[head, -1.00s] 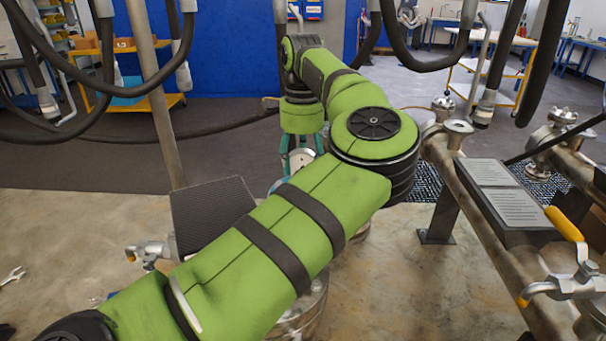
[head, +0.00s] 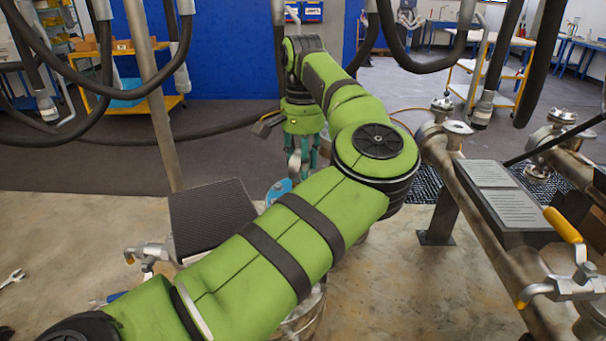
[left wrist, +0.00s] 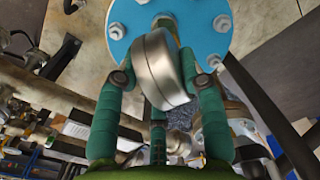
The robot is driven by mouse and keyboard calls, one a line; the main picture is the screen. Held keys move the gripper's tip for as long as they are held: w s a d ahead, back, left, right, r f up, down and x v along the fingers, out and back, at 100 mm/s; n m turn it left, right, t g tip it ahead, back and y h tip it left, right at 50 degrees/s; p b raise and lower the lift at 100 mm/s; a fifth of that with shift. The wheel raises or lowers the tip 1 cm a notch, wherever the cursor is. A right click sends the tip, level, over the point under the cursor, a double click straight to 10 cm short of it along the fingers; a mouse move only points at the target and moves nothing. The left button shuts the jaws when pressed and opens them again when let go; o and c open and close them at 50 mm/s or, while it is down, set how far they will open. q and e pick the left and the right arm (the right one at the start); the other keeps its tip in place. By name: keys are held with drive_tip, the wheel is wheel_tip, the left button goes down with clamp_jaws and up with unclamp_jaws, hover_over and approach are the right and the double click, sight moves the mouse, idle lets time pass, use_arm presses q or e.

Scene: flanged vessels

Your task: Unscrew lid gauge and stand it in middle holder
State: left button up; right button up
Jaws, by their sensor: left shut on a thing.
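The gauge (left wrist: 160,68) is a round steel body, seen from its side in the left wrist view. My left gripper (left wrist: 155,78) is shut on it with teal fingers on both sides. The blue lid (left wrist: 190,25) with bolts lies behind the gauge. I cannot tell whether the gauge's stem touches the lid. In the head view the gauge (head: 294,165) shows edge-on between the fingers of my left gripper (head: 302,160), and part of the blue lid (head: 279,188) shows beside my arm. I cannot make out the middle holder. My right gripper is not in view.
A dark tilted panel (head: 212,220) stands left of my arm, with a valve (head: 148,252) beside it. A steel pipe rail (head: 470,205) with a yellow-handled valve (head: 565,224) runs along the right. A steel vessel (head: 306,318) is mostly hidden under my arm. Hoses hang overhead.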

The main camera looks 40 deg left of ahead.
use_arm(q)
drive_tip(key=n, duration=0.5)
drive_tip(key=shift+a, duration=0.35)
clamp_jaws()
drive_tip(key=o, duration=1.3)
unclamp_jaws()
drive_tip(key=shift+o, duration=0.2)
drive_tip(key=shift+s+a, duration=0.15)
wheel_tip(320, 180, up, 12)
